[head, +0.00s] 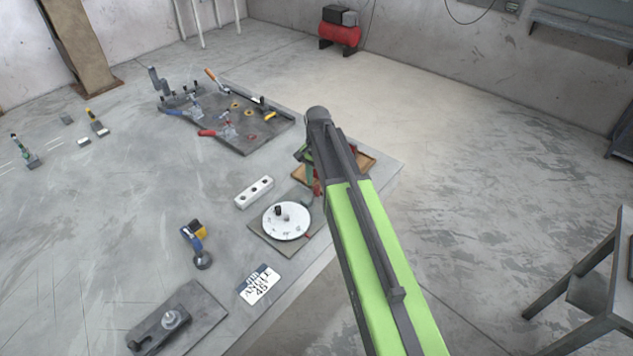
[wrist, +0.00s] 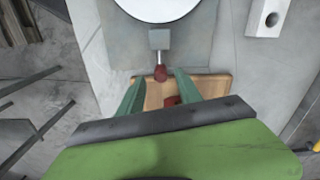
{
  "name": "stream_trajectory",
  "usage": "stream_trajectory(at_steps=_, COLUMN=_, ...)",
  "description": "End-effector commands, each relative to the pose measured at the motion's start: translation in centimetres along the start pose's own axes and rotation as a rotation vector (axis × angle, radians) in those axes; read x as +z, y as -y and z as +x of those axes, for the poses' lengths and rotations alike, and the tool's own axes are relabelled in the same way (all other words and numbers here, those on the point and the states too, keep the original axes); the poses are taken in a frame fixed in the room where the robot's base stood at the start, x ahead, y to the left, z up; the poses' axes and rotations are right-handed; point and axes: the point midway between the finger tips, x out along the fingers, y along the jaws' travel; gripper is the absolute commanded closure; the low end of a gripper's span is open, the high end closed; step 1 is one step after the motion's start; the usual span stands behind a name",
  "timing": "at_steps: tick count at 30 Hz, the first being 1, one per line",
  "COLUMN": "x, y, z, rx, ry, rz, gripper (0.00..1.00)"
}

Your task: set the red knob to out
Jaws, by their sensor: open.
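The red knob (wrist: 160,73) shows in the wrist view at the end of a short stem from a grey block (wrist: 160,40). The block sits at the edge of a grey plate that carries a white disc (wrist: 155,6). My gripper (wrist: 160,76) is open, with one green finger on each side of the knob. A gap shows on both sides; I cannot tell whether the fingertips are level with it. In the head view the white disc (head: 286,221) is clear, with a dark knob on it, while my arm partly covers the area around the red knob.
A wooden tray (wrist: 215,85) with something red on it lies under my fingers. A white block with holes (head: 254,192), a card reading "JIG ANGLE 45" (head: 259,285) and a blue-handled tool (head: 195,241) are near the disc. A dark plate with clamps (head: 240,130) stands behind.

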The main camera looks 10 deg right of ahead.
Motion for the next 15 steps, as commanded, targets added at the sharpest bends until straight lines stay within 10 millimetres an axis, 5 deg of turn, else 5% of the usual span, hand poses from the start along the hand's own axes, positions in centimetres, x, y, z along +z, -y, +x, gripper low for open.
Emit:
stream_trajectory(at_steps=1, x=0.0, y=0.0, z=-2.0, rx=0.000, ry=0.000, rz=0.000, gripper=0.59)
stream_trajectory(at_steps=15, x=0.1, y=-0.1, z=-12.6, rx=0.001, ry=-0.001, rz=0.001, gripper=0.59)
